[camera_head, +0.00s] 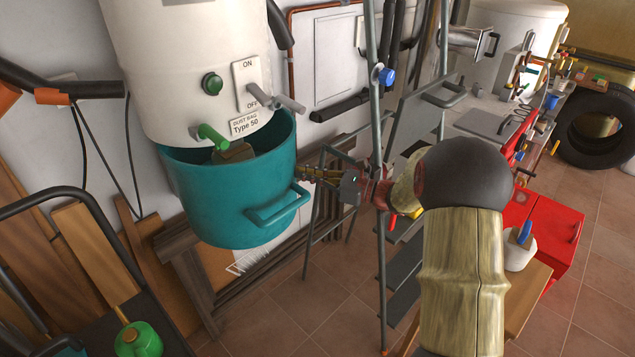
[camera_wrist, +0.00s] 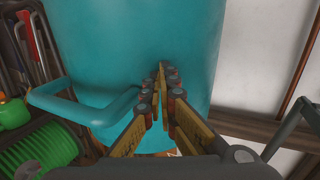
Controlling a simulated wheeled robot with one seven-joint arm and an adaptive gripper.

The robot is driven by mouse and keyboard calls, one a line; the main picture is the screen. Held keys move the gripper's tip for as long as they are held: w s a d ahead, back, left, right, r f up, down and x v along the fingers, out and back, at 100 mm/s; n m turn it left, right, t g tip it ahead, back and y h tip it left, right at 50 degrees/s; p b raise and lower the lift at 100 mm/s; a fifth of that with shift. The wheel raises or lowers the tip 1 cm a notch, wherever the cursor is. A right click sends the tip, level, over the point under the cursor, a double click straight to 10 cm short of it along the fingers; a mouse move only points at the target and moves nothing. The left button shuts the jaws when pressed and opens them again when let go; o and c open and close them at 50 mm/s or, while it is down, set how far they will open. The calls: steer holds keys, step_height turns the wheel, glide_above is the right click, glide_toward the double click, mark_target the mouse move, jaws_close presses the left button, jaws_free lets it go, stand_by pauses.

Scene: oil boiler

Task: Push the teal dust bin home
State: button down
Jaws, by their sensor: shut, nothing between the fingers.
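The teal dust bin (camera_head: 225,205) hangs under the white cylinder (camera_head: 185,60). Its rim stands out past the cylinder on the right, leaving an opening there. A teal handle (camera_head: 278,207) sticks out from its front right side. My gripper (camera_head: 300,173) is shut and empty, with its fingertips at the bin's right side, just above the handle. In the wrist view the bin (camera_wrist: 110,45) fills the middle, with its handle at left, and my fingertips (camera_wrist: 165,72) point at the wall. Whether they touch it is unclear.
A green lever (camera_head: 213,137) and a brownish block (camera_head: 234,152) sit at the bin's opening. A grey ladder (camera_head: 378,180) stands close to my arm. Wooden frames (camera_head: 210,285) lean below the bin. A red cabinet (camera_head: 550,235) stands at right. Tiled floor shows between.

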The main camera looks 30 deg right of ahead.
steer(key=shift+w+a, duration=0.2)
steer(key=shift+w, duration=0.05)
steer(key=shift+w+r, duration=0.1)
steer(key=shift+w, duration=0.05)
steer(key=w+a, duration=0.1)
steer(key=w, duration=0.1)
steer(key=w+a+p, duration=0.1)
steer(key=w, duration=0.2)
steer(key=w+p, duration=0.1)
steer(key=w, duration=0.2)
steer(key=shift+w+a, duration=0.2)
steer(key=shift+a, duration=0.2)
steer(key=shift+s, duration=0.1)
